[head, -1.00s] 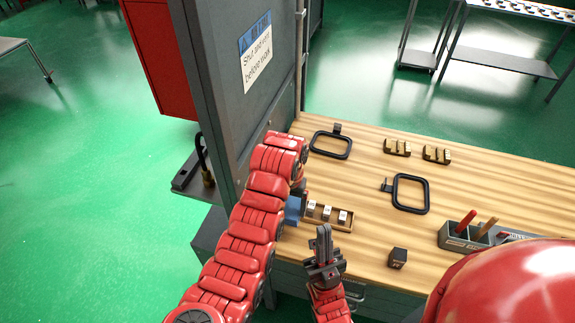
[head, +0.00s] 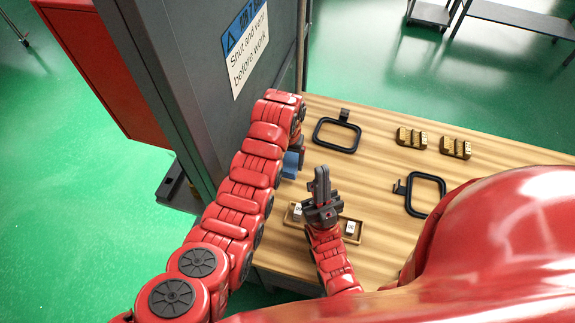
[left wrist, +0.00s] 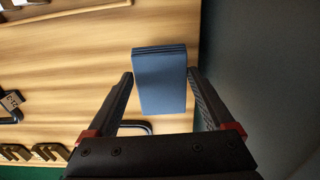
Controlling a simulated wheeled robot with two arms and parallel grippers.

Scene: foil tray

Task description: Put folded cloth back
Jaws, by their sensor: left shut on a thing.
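The folded blue cloth (head: 290,165) is at my left gripper (head: 299,155), beside the grey panel. In the left wrist view the cloth (left wrist: 160,80) is a layered blue block between the two fingers of my left gripper (left wrist: 160,88). The gripper is shut on it. The wood tabletop shows behind the cloth; I cannot tell whether the cloth touches it. My right gripper (head: 321,185) is over the small wooden tray (head: 346,240), fingers pointing up in the picture. It hides part of the tray, and its jaw gap cannot be made out.
The tall grey panel (head: 165,80) with a sign (head: 247,50) stands close left of the wooden table (head: 385,165). Two black frames (head: 337,135) (head: 426,195) and two brass blocks (head: 411,139) (head: 455,148) lie on the table. Small pale blocks (head: 298,211) sit in the tray.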

